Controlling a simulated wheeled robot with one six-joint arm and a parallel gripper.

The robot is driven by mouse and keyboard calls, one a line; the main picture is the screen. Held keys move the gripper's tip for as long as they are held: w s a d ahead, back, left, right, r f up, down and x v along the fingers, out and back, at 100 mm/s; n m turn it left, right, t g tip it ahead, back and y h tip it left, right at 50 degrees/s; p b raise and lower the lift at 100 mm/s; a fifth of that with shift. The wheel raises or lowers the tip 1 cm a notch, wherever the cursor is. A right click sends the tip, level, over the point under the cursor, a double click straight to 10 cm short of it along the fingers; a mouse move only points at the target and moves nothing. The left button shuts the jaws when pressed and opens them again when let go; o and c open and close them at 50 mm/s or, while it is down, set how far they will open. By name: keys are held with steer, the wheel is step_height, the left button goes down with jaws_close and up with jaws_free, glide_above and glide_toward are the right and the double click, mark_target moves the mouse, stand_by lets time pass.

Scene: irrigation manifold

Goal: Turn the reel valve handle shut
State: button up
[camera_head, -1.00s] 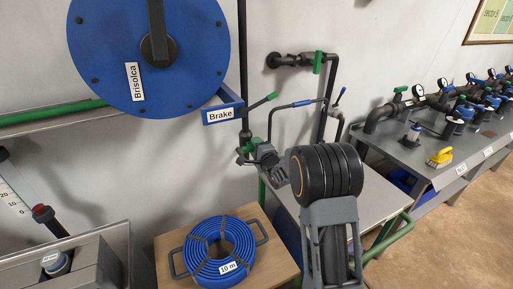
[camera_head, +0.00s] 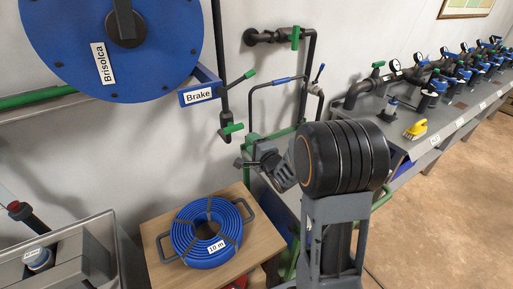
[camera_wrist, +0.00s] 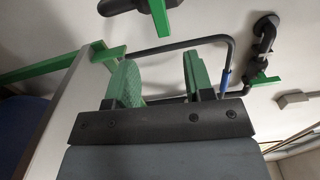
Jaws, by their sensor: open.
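The reel valve handle (camera_head: 231,128) is a small green lever on the black pipe that comes down beside the blue hose reel (camera_head: 75,45). In the wrist view a green lever (camera_wrist: 158,16) on a black fitting, seemingly this handle, shows at the top edge, beyond the fingers. My gripper (camera_head: 248,150) is just below and right of the handle in the head view, partly hidden by my own wrist. In the wrist view my gripper (camera_wrist: 160,78) has its two green fingers apart with nothing between them. The handle is not between the fingers.
The green-tipped brake lever (camera_head: 248,75) is above the handle. A hand cart (camera_head: 276,80) with a blue grip stands close behind my gripper. Another green valve (camera_head: 295,38) is on the wall pipe. A coiled blue hose (camera_head: 205,232) lies on a wooden stand below.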

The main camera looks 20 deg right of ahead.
steer(key=shift+s+d, duration=0.2)
steer(key=shift+s, duration=0.85)
steer(key=s+d+f+n+g+h+p, duration=0.2)
steer(key=s+d+f+n+g+h, duration=0.25)
steer(key=s+f+n+g, duration=0.4)
steer(key=s+a+r+n+g+p, duration=0.2)
steer(key=s+a+r+n+p, duration=0.2)
steer(key=s+r, duration=0.3)
steer(key=s+a+r+n+g+y+p, duration=0.1)
steer(key=s+a+r+n+g+p, duration=0.2)
steer(key=s+r, duration=0.4)
step_height(320, 180, up, 6)
steer(key=shift+s+a+r+n+p, duration=0.15)
steer(key=shift+a+n+p, duration=0.5)
steer(key=shift+a+p, duration=0.45)
